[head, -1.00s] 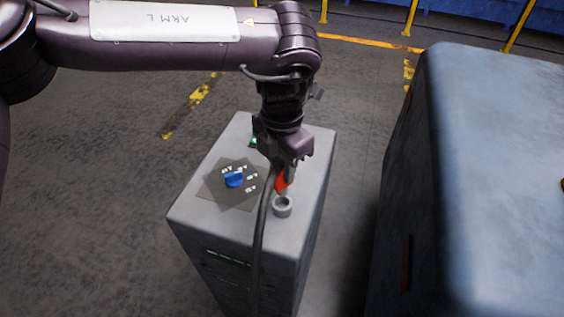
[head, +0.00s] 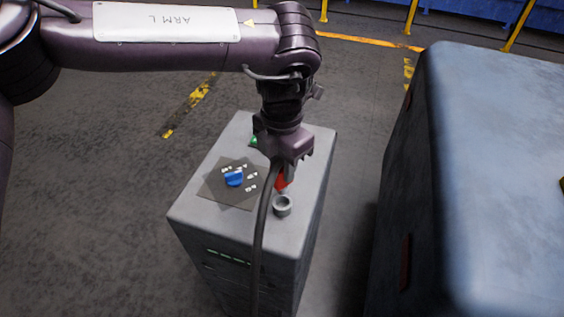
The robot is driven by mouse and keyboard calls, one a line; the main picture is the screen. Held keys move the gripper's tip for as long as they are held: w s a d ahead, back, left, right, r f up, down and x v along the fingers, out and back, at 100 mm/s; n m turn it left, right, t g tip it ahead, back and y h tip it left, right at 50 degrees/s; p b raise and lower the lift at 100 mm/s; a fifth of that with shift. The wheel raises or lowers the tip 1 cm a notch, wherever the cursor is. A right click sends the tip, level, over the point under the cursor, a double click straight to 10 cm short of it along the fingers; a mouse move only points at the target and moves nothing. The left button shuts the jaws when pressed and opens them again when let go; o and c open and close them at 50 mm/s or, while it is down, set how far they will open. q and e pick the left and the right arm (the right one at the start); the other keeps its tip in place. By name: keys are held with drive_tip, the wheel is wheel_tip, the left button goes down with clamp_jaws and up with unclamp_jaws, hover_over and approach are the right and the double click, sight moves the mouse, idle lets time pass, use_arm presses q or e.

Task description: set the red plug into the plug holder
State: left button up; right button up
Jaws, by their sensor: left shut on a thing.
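The red plug (head: 282,181) shows just below my left gripper (head: 284,168), which points down and is shut on it. A dark cable (head: 262,225) runs from the plug area down over the front of the grey cabinet. The plug holder (head: 282,206) is a small grey ring-shaped cup on the cabinet top, close in front of the plug. The plug's lower tip looks near the holder's far rim; I cannot tell whether they touch. My fingers partly hide the plug. My right gripper is out of view.
The grey cabinet (head: 230,214) has a blue rotary knob (head: 233,178) on a dark labelled plate (head: 215,189), left of the holder. A green light (head: 253,140) sits behind it. A large blue-grey block (head: 490,160) stands at the right, with a floor gap between.

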sight(282, 185)
use_arm(q)
drive_tip(key=shift+f, duration=0.2)
drive_tip(key=shift+f+b, duration=0.7)
drive_tip(key=shift+f, duration=0.35)
drive_tip(key=shift+f, duration=0.2)
drive_tip(key=shift+f, duration=0.15)
drive_tip(key=shift+f+b, duration=0.75)
drive_tip(key=shift+f, duration=0.35)
drive_tip(key=shift+f, duration=0.6)
idle(0.9)
drive_tip(key=o, duration=1.1)
